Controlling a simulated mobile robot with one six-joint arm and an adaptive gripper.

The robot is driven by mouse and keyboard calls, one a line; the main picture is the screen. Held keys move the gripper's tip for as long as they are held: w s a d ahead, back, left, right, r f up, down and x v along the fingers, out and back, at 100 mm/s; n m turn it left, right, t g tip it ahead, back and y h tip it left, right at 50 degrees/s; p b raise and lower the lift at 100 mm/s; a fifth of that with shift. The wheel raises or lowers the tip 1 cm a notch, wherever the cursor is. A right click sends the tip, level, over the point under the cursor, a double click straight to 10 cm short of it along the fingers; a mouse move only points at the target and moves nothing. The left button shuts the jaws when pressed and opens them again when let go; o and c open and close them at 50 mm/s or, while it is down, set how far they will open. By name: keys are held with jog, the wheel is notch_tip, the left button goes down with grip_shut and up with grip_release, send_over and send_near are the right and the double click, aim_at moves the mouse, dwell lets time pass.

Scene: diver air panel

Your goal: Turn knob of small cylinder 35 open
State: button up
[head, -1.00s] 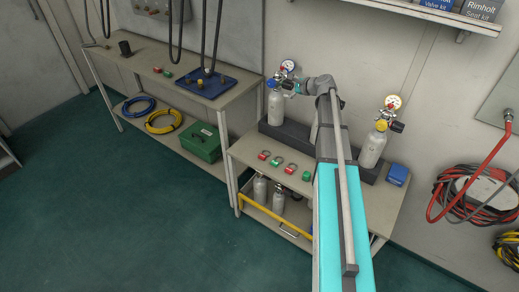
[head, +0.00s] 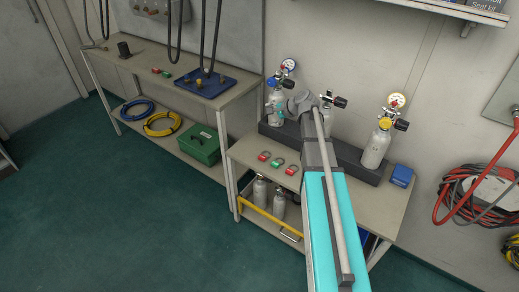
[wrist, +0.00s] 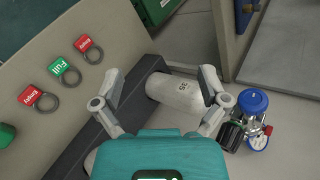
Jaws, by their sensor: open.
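Small cylinder 35 (wrist: 181,94) is a pale grey bottle with "35" printed on its side. In the wrist view its blue round cap (wrist: 253,101) and a black ribbed knob (wrist: 231,136) are at the right, beside a small gauge with red trim. In the head view it is the left bottle (head: 276,104) in the rack. My gripper (wrist: 160,80) is open and empty, its fingers spread on either side of the bottle's body in the picture. The knob lies beyond the right finger. I cannot tell any contact. In the head view my gripper (head: 274,108) partly covers this bottle.
The dark rack (head: 361,172) also holds a middle bottle (head: 326,120) and a yellow-capped right bottle (head: 375,149). Red and green tags (head: 278,162) lie on the bench in front. A blue box (head: 402,176) sits at the right end.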

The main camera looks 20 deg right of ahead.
jog(key=s+a+f+n+g+h+b, duration=0.1)
jog(key=s+a+f+n+g+b, duration=0.2)
jog(key=s+a+f, duration=0.4)
jog(key=shift+s+f+n+b, duration=0.25)
jog(key=shift+f+n+b, duration=0.5)
jog(key=shift+n, duration=0.25)
